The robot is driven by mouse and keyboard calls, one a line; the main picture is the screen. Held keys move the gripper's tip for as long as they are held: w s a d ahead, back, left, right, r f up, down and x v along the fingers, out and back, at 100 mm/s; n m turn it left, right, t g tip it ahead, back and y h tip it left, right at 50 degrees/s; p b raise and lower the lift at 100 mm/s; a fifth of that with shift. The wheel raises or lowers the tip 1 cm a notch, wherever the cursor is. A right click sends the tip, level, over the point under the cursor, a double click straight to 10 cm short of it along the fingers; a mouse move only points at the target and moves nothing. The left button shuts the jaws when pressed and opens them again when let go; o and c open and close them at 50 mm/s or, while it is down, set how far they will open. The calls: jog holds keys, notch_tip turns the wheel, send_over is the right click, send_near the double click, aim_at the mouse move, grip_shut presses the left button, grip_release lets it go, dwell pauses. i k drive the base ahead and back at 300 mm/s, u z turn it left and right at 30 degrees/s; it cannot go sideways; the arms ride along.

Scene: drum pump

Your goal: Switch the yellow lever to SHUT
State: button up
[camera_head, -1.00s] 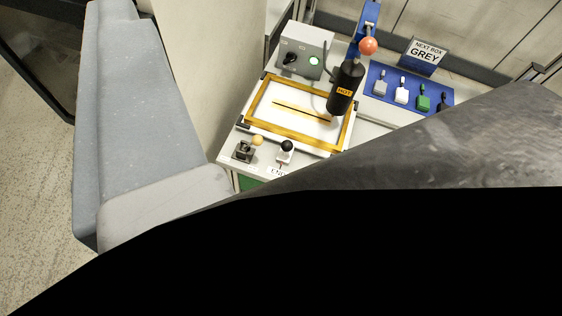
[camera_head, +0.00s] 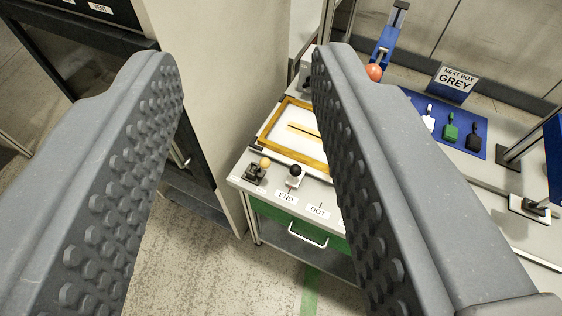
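A small lever with a yellow-tan knob (camera_head: 265,162) stands on a dark base (camera_head: 255,175) at the near left corner of the bench. No SHUT label is readable beside it. My gripper (camera_head: 245,60) is open and empty, its two studded grey fingers wide apart. The lever shows in the gap between the fingers, beyond them and apart from both. A second lever with a black knob (camera_head: 296,170) stands just right of it, near the labels END (camera_head: 286,197) and DOT (camera_head: 318,212).
A yellow-framed white plate (camera_head: 290,157) lies behind the levers, partly hidden by my right finger. A red-orange ball (camera_head: 374,72), a blue key board (camera_head: 480,137) and a NEXT BOX GREY sign (camera_head: 455,81) are farther right. A beige wall (camera_head: 215,90) stands left.

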aim_at(265, 163)
jog(key=u, duration=0.8)
jog(key=k, duration=1)
jog(key=z, duration=0.65)
jog(key=i, duration=1.45)
jog(key=u, duration=0.1)
